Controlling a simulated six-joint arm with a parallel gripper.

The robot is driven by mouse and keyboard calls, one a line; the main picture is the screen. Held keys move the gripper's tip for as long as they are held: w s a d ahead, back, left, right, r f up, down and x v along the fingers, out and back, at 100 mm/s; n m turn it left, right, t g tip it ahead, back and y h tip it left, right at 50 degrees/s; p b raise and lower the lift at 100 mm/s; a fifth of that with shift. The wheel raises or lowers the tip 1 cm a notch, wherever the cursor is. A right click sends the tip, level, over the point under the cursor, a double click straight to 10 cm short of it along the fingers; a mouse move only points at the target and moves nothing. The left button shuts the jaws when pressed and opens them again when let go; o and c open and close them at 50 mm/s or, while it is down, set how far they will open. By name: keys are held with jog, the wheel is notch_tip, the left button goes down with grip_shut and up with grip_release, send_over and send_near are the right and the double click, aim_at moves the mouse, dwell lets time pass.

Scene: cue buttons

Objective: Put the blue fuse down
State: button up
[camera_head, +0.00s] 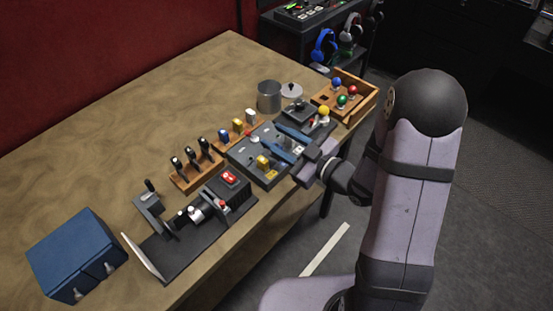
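A small piece with a blue body (223,136), which looks like the blue fuse, stands in a small wooden rack (240,139) at the middle of the table, beside yellow and pale pieces. My gripper (272,140) is over the dark panel box (245,163), right of the rack. Its two bluish fingers point left and are spread apart, and no blue fuse shows between them. The panel has yellow parts (264,162) on its front part. My gripper hides part of the panel.
Another rack (196,172) holds several black-handled pieces. A metal cup (269,96) and a wooden box with coloured knobs (364,105) stand toward the back right. A dark device with a red button (229,178) and a blue box (76,255) are in front. The table's left is clear.

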jog(key=f, duration=0.1)
jog(key=s+d+f+m+b, duration=0.1)
jog(key=f+m, duration=0.1)
jog(key=shift+s+d+f+y, duration=0.15)
jog(key=shift+s+f+y, duration=0.25)
jog(key=shift+s+d+f+m+t+b, duration=0.25)
jog(key=shift+s+m+t+b, duration=0.15)
jog(key=shift+s, duration=0.05)
jog(key=shift+p+x, duration=0.75)
jog(key=shift+x, duration=0.8)
jog(key=shift+p+x, duration=0.85)
jog(key=shift+x, duration=1.3)
jog(key=shift+w+d, duration=0.1)
jog(key=shift+c, duration=0.6)
